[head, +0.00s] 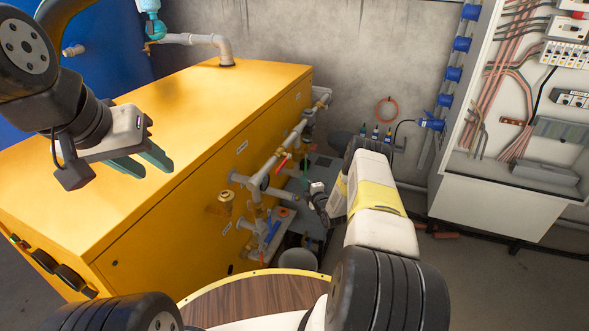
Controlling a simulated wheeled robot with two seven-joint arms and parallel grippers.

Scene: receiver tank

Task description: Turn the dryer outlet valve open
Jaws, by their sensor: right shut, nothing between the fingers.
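The yellow cabinet (190,150) has grey pipework with several valves along its right side. A red lever valve (282,163) sits on the upper pipe, and a blue lever (272,231) sits lower down. A green handle (305,170) shows behind the pipes. The labels are too small to read, so I cannot tell which valve is the dryer outlet. My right gripper (320,207) is shut and empty, just right of the pipework; its fingertips are small and dark here. My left gripper (146,166) is open and empty above the cabinet top, away from the valves.
A brass fitting (225,202) sticks out of the cabinet side. A grey bucket (298,262) stands below the pipes. An open electrical panel (530,110) with wires hangs at the right. A blue tank (105,50) stands at the back left. Some floor at the right is clear.

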